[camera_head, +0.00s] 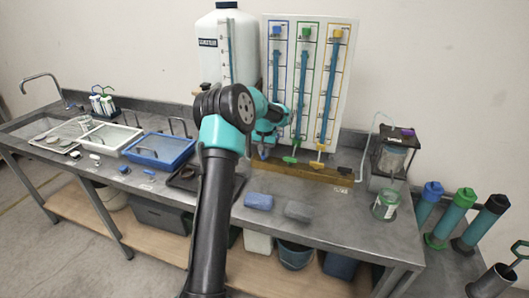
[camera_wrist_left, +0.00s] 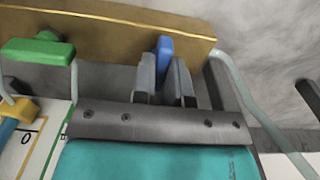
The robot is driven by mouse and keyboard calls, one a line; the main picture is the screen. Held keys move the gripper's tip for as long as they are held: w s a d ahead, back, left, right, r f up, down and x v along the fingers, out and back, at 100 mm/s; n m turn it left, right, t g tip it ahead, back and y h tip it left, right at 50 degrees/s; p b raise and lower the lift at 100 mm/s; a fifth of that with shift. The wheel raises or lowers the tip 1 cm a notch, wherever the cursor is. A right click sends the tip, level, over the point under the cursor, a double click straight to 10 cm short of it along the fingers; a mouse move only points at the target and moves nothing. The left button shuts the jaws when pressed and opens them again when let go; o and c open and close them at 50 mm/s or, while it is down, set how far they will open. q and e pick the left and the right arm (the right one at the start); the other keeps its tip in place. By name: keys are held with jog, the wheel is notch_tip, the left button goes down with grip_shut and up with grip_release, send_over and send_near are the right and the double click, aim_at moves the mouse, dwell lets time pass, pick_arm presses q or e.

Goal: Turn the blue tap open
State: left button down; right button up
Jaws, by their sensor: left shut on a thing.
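The blue tap (camera_head: 263,153) is at the foot of the blue-labelled tube on the white panel (camera_head: 345,75), largely behind my arm. My left gripper (camera_head: 267,138) is at this tap. In the left wrist view the blue tap handle (camera_wrist_left: 165,52) stands between the two grey fingers of my left gripper (camera_wrist_left: 164,76), which is shut on it. The green tap (camera_head: 290,160) and the yellow tap (camera_head: 317,164) are to the right; in the left wrist view the green tap (camera_wrist_left: 38,51) is to the left. My right gripper is not in view.
A wooden ledge (camera_head: 345,182) runs below the taps. A large white container (camera_head: 213,62) stands left of the panel. Blue and grey blocks (camera_head: 258,201) lie at the bench front. A blue tray (camera_head: 160,150) is left, a glass jar (camera_head: 385,205) right.

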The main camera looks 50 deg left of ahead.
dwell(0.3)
pick_arm(q)
jog(key=c, duration=1.1)
grip_release()
jog(key=shift+c, duration=0.2)
jog(key=shift+r, duration=0.1)
notch_tip(320, 180, up, 17)
jog(key=shift+r, duration=0.15)
